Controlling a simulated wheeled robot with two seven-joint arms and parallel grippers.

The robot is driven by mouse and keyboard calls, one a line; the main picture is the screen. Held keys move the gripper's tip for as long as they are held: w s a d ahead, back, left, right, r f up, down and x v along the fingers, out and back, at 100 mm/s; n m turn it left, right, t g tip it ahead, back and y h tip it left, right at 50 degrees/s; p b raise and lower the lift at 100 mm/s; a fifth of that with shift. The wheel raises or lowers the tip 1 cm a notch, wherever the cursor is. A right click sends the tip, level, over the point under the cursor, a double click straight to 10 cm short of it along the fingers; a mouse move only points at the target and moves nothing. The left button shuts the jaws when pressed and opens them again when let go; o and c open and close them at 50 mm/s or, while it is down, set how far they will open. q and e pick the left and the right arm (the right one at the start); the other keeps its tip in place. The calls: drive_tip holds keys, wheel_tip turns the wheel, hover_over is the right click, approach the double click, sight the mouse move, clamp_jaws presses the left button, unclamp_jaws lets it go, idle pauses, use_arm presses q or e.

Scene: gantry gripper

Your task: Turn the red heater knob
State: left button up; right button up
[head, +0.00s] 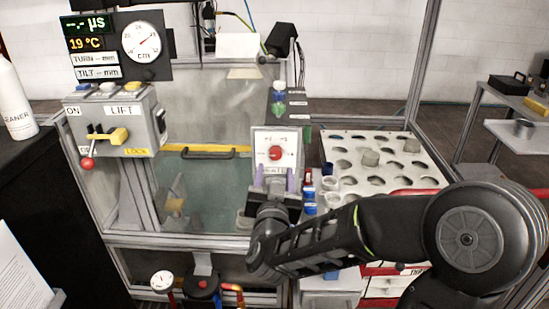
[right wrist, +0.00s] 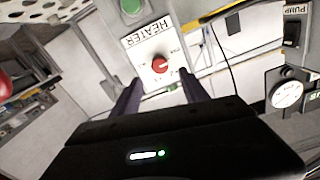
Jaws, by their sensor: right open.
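The red heater knob (head: 275,153) sits on a white panel (head: 273,139) labelled HEATER, right of the tank. In the right wrist view the red knob (right wrist: 160,65) lies beyond and between my fingers, with the HEATER label above it. My right gripper (head: 273,181) is just below the knob in the head view, its purple fingers spread apart. In the right wrist view the open gripper (right wrist: 160,92) points at the panel, with nothing between its fingers. Whether a fingertip touches the panel cannot be told. My left gripper is not in view.
A LIFT box (head: 118,122) with a yellow lever and red ball handle stands left. A holed white rack (head: 375,160) with several cups is right of the panel. Small blue-capped bottles (head: 310,195) stand close beside my gripper. A frame post (head: 422,65) rises behind the rack.

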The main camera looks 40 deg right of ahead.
sight(276, 155)
drive_tip(key=shift+p+x, duration=0.3)
drive_tip(key=shift+x, duration=3.65)
clamp_jaws()
